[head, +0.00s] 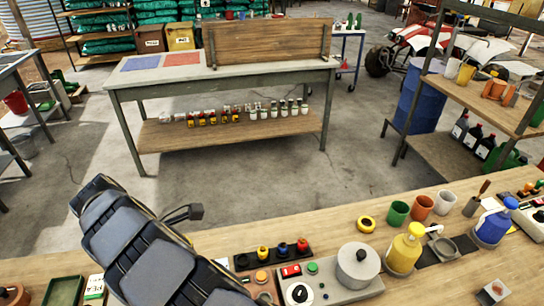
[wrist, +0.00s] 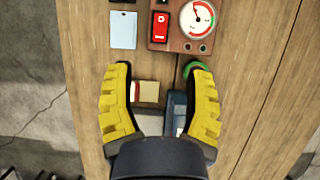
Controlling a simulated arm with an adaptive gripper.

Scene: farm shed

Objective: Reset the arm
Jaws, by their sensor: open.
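In the wrist view, my gripper (wrist: 158,70) has its two yellow fingers spread wide apart with nothing held between them. It is over the wooden workbench (wrist: 235,80). Between the fingers, below, a small cream block or packet with a red edge (wrist: 147,91) and a blue-grey object (wrist: 176,110) show, the latter partly hidden by my gripper. A green round thing (wrist: 194,67) is beside the right fingertip. In the head view my dark arm rises at the lower left over the bench, and my gripper's fingers cannot be made out there.
Ahead of the fingers are a gauge panel (wrist: 180,25) and a pale blue card (wrist: 123,30). The head view shows a pot on a control unit (head: 358,268), a yellow dispenser (head: 405,250), cups and a blue dispenser (head: 493,226) on the bench. Open floor (head: 290,180) lies beyond.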

